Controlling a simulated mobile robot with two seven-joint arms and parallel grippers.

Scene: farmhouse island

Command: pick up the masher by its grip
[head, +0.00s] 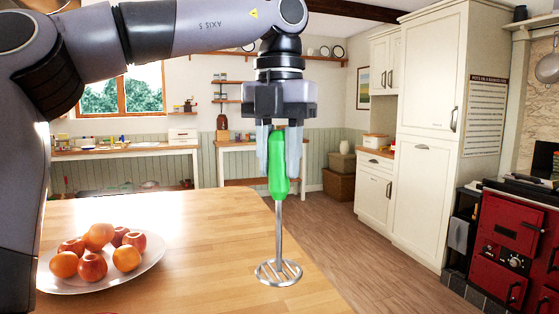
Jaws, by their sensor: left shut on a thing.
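The masher has a green grip (278,168), a thin metal shaft and a round slotted metal head (278,273). My left gripper (278,150) points straight down and is shut on the green grip, with a finger on either side of it. The masher hangs upright with its head at the bottom, in front of the wooden island top near its right edge. I cannot tell whether the head touches the wood or hangs just above it. My right gripper is not in view.
A white plate (70,288) with several apples and oranges (97,236) sits on the island top (200,245) at left. The middle of the top is clear. Wooden floor (345,235) lies beyond its right edge. A red range cooker (505,250) and cream cabinets (430,130) stand at right.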

